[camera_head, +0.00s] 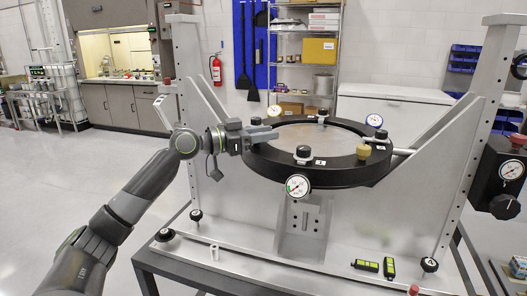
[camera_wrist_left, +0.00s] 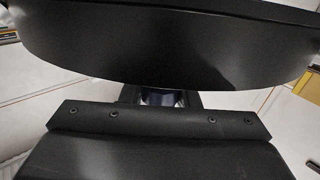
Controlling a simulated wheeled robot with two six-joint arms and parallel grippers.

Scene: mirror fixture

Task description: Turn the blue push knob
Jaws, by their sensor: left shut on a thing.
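The mirror fixture's round black ring (camera_head: 375,172) carries gauges and knobs on its rim and sits between two metal uprights. My left gripper (camera_head: 258,137) reaches the ring's left side from the left. It is shut on a small dark-blue part, which I take as the blue push knob (camera_wrist_left: 160,97), seen in the left wrist view between the gripper body and the ring's black wall. The fingers and the ring hide most of this knob, and in the head view I cannot make it out. My right gripper is not in view.
Black knobs (camera_head: 304,151) and a brass knob (camera_head: 363,152) rise from the rim. Two yellow-black levels (camera_head: 389,267) lie on the base plate.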

